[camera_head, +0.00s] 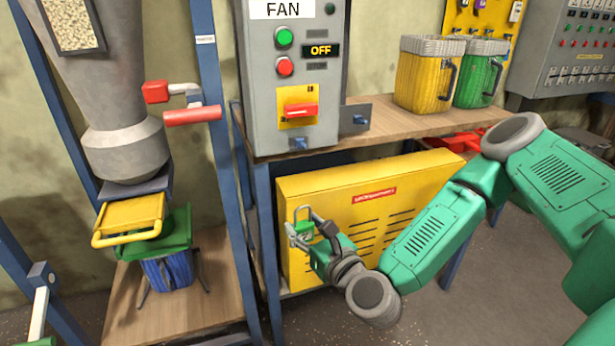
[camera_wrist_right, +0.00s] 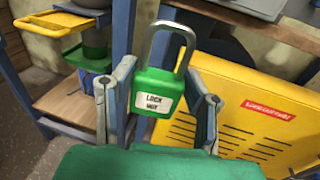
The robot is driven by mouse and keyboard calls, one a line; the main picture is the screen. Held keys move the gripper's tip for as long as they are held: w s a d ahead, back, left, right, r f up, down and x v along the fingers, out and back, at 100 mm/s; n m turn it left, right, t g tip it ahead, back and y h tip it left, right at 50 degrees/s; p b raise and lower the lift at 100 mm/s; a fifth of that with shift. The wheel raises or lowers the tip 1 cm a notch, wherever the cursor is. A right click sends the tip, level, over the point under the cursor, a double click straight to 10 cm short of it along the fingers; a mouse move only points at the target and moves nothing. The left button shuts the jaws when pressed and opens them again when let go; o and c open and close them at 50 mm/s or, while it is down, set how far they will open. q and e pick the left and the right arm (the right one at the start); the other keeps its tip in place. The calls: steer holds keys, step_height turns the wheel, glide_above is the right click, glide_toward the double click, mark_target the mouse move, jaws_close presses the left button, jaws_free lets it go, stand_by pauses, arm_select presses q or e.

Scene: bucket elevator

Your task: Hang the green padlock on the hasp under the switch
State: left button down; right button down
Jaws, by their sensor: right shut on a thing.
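The green padlock (camera_head: 304,228) has a grey metal shackle pointing up and a white label reading "LOCK OUT" in the right wrist view (camera_wrist_right: 155,102). My right gripper (camera_head: 306,236) is shut on the padlock body, with one finger on each side (camera_wrist_right: 158,108). It holds the padlock in front of the yellow cabinet, below and apart from the switch box. The red switch (camera_head: 301,110) sits on a yellow plate on the grey FAN box (camera_head: 262,90). A small blue hasp (camera_head: 299,143) shows below the switch. I cannot tell whether the shackle is open.
The wooden bench (camera_head: 395,128) juts out above the yellow cabinet (camera_head: 290,200). A blue piece on a grey bracket (camera_head: 357,118) stands right of the box. Yellow (camera_head: 425,85) and green (camera_head: 478,80) buckets stand on the bench. A blue post (camera_head: 212,100) and hopper (camera_head: 122,140) are left.

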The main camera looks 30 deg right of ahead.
steer(key=m+h, duration=0.1)
steer(key=h, duration=0.1)
glide_toward(298, 149)
steer(key=w, duration=0.2)
steer(key=shift+w+f+m, duration=0.1)
steer(key=shift+w+m, duration=0.2)
steer(key=shift+w, duration=0.1)
stand_by(0.7)
steer(key=shift+w, duration=0.15)
steer(key=shift+w+d+b, duration=0.2)
steer(key=shift+w+b, duration=0.4)
steer(key=shift+w, duration=0.2)
steer(key=shift+w+d+b, duration=0.2)
steer(key=shift+w+b, duration=0.4)
steer(key=shift+w, duration=0.2)
steer(key=shift+f+b, duration=0.65)
steer(key=shift+b, duration=0.35)
